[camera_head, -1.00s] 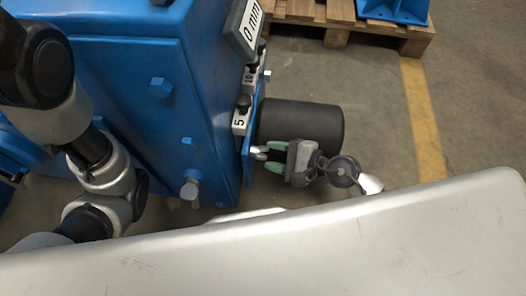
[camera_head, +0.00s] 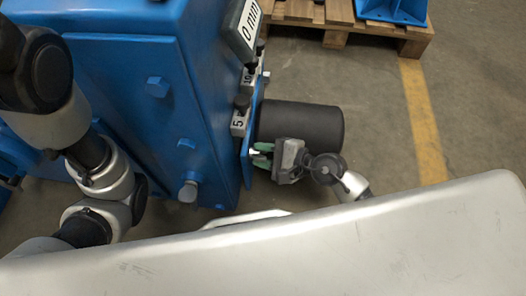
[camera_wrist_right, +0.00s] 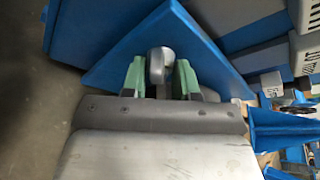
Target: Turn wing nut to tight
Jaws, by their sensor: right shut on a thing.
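The wing nut (camera_wrist_right: 160,65) is a grey metal piece standing at the blue plate, between the two green fingertips of my right gripper (camera_wrist_right: 160,80) in the right wrist view. That gripper is shut on it. In the head view my right gripper (camera_head: 262,155) reaches in from the right to the side of the blue machine housing (camera_head: 150,100), just below a dark cylinder. The wing nut is mostly hidden by the fingers there. My left arm stands at the left of the head view, and its gripper is not visible.
The dark cylinder (camera_head: 305,125) sticks out from the machine right above my right gripper. A blue plate with labelled blocks "5" (camera_head: 239,123) and "10" runs along the machine's edge. A wooden pallet (camera_head: 335,22) lies at the back. Floor to the right is clear.

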